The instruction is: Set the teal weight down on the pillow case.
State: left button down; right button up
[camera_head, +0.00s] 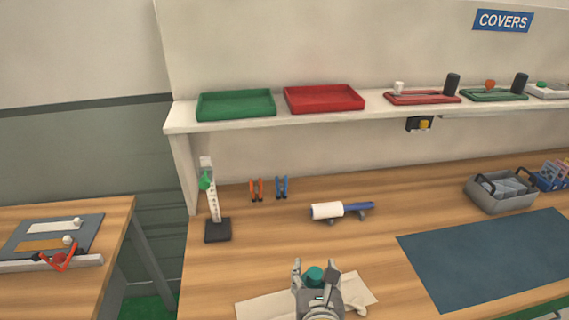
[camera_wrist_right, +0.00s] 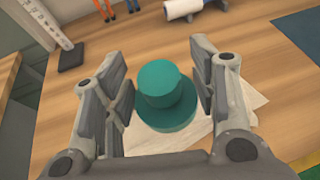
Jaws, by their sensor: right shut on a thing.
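The teal weight (camera_head: 314,277) is a round stepped piece, a narrower knob on a wider base. My right gripper (camera_head: 313,268) is shut on it, with a finger on either side. In the right wrist view the weight (camera_wrist_right: 163,92) sits between the two grey fingers. The cream pillow case (camera_head: 262,307) lies flat at the front of the wooden bench, below and around the gripper. It also shows behind the weight in the wrist view (camera_wrist_right: 250,106). I cannot tell whether the weight touches it. My left gripper is not in view.
A blue mat (camera_head: 490,258) lies at right. A grey basket (camera_head: 500,191) is at back right. Green (camera_head: 236,104) and red (camera_head: 324,98) trays are on the shelf.

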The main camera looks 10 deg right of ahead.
jog(key=s+d+r+m+g+h+b, duration=0.1)
jog(key=s+d+r+m+h+b, duration=0.3)
jog(key=d, duration=0.3)
jog(key=w+a+f+n+t+y, duration=0.1)
jog(key=w+a+f+n+y, duration=0.1)
jog(key=a, duration=0.3)
jog(key=w+a+f+n+y, duration=0.2)
jog(key=a, duration=0.3)
jog(key=f+x, duration=0.1)
jog(key=x, duration=0.8)
jog(key=s+f+x, duration=0.1)
jog(key=x, duration=0.4)
jog(key=shift+d+f, duration=0.1)
jog(key=shift+f, duration=0.35)
jog(key=shift+w+d+f, duration=0.1)
jog(key=shift+w+f, duration=0.5)
jog(key=shift+f, duration=1.5)
jog(key=shift+f, duration=0.1)
jog(key=o, duration=1.1)
jog(key=shift+s+f, duration=0.1)
jog(key=shift+f, duration=0.05)
jog(key=o, duration=0.4)
